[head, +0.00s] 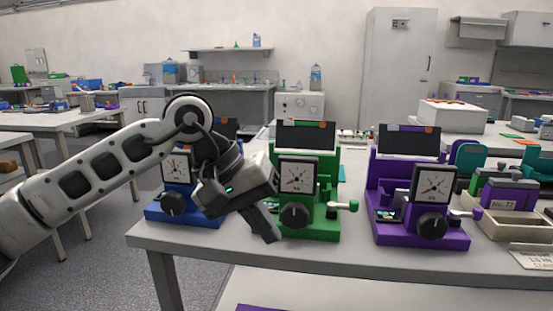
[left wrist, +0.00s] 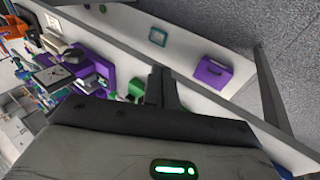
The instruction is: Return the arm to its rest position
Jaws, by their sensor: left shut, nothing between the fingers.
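My left arm (head: 100,160) reaches in from the left in the head view. My left gripper (head: 268,232) is shut and empty. It hangs in front of the gap between the blue cycler (head: 172,200) and the green cycler (head: 300,190), near the table's front edge, and hides part of both. The purple cycler (head: 425,190) stands to the right, clear of the gripper. In the left wrist view the shut fingers (left wrist: 160,85) show above the table edge. My right gripper is not in view.
The white table (head: 340,258) carries the cyclers. A tray (head: 515,222) with a purple battery-like block (head: 508,195) is at the right. A purple case (left wrist: 212,72) lies on a lower shelf in the left wrist view. Open floor (head: 95,265) lies left of the table.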

